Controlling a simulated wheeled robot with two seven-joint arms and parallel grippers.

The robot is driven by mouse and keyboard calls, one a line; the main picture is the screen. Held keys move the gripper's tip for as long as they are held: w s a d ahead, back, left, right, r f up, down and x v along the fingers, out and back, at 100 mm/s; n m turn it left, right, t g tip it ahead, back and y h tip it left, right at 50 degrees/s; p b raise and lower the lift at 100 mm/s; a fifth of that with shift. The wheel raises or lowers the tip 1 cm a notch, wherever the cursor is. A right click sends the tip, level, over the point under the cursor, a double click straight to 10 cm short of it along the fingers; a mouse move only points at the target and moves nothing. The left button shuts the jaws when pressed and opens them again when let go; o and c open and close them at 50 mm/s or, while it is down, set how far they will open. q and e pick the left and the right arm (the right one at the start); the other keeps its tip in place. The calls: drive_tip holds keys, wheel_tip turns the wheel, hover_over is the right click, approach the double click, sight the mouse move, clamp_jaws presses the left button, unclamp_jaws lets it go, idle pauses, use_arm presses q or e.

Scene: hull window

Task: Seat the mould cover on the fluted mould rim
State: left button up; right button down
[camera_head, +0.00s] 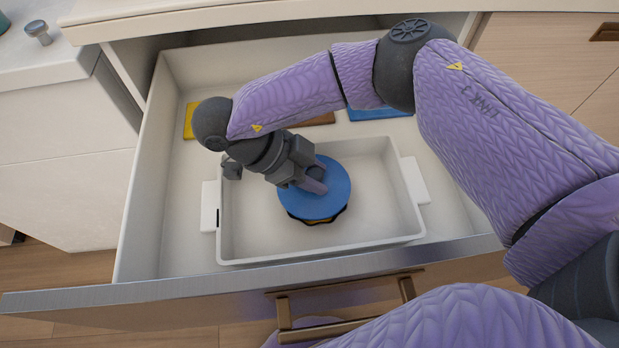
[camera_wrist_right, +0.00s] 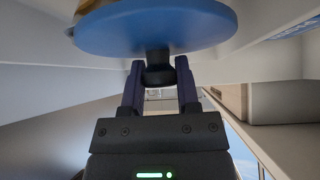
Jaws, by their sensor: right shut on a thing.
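The mould cover (camera_head: 335,185) is a round blue disc, also at the top of the right wrist view (camera_wrist_right: 155,28), with a dark knob (camera_wrist_right: 158,68). My right gripper (camera_head: 314,186) is shut on that knob, one finger on each side of it. The fluted mould (camera_head: 318,219) is under the cover in the white tray; only a dark wavy edge with some yellow shows along the cover's near side. Most of its rim is hidden, and I cannot tell whether the cover touches it all round. My left gripper is not in view.
The white tray (camera_head: 385,235) with side handles stands in an open drawer (camera_head: 150,225). Flat yellow (camera_head: 189,121), brown (camera_head: 320,119) and blue (camera_head: 375,114) pieces lie behind it. The tray floor right of the mould is clear. A small metal knob (camera_head: 38,32) stands on the left counter.

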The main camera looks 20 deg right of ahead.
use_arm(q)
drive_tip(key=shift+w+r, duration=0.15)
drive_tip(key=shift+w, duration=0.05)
use_arm(e)
drive_tip(key=shift+r, duration=0.3)
drive_tip(key=shift+r+p, duration=0.35)
drive_tip(key=shift+p, duration=0.1)
drive_tip(key=shift+r+p, duration=1.4)
drive_tip(key=shift+r, duration=0.55)
drive_tip(key=shift+r+p, duration=0.65)
drive_tip(key=shift+r, duration=0.2)
drive_tip(key=shift+r+p, duration=0.8)
drive_tip(key=shift+r, duration=0.35)
drive_tip(key=shift+r+p, duration=0.4)
drive_tip(key=shift+r, duration=0.15)
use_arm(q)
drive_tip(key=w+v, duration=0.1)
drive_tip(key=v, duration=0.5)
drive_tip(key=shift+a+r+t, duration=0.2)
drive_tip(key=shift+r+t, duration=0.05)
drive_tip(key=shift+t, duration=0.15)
